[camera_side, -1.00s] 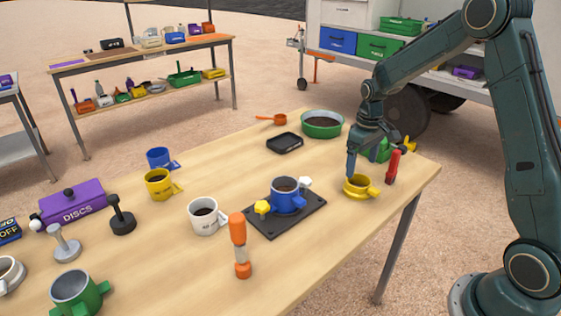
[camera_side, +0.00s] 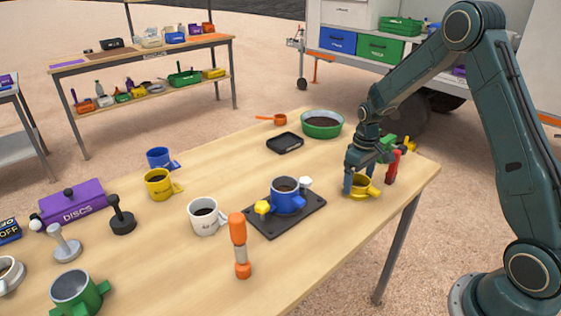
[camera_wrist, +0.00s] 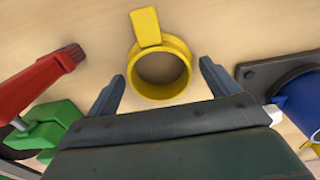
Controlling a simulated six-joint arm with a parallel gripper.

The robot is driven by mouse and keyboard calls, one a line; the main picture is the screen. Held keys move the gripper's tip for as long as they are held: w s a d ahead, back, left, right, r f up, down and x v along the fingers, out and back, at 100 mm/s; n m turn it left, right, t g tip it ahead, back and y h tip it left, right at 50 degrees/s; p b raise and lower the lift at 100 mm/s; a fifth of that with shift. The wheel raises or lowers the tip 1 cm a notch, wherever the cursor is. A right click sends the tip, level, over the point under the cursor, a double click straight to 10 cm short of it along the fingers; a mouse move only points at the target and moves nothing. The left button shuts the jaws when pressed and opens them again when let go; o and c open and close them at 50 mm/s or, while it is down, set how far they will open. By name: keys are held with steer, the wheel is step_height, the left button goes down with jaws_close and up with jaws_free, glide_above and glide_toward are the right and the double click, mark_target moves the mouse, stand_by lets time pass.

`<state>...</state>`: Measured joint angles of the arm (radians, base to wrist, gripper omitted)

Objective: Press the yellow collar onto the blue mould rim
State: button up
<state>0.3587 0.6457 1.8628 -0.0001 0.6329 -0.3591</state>
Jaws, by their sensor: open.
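The yellow collar (camera_side: 368,190), a short open ring with a side tab, lies on the table near its right end. In the wrist view the collar (camera_wrist: 187,74) lies ahead of the fingertips, its tab pointing away; wood shows through it. My gripper (camera_side: 362,182) is low over the collar, its fingers apart. In the wrist view my gripper (camera_wrist: 161,75) is open, one finger on each side of the collar's near edge, with nothing held. The blue mould (camera_side: 288,200) stands upright on a dark base plate (camera_side: 262,226), left of the collar. Dark material shows inside its rim (camera_side: 285,184).
A red-handled tool (camera_side: 392,166) and a green thing (camera_wrist: 40,130) stand close to my gripper. A white mug (camera_side: 204,222) and an orange tool (camera_side: 239,245) stand left of the plate. A green pan (camera_side: 322,130) and black tray (camera_side: 285,143) lie behind.

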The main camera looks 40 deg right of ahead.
steer(key=shift+c, duration=0.2)
steer(key=c, duration=0.9)
steer(key=shift+r, duration=0.5)
steer(key=shift+r, duration=0.35)
steer(key=shift+r, duration=0.3)
steer(key=shift+r, duration=2.9)
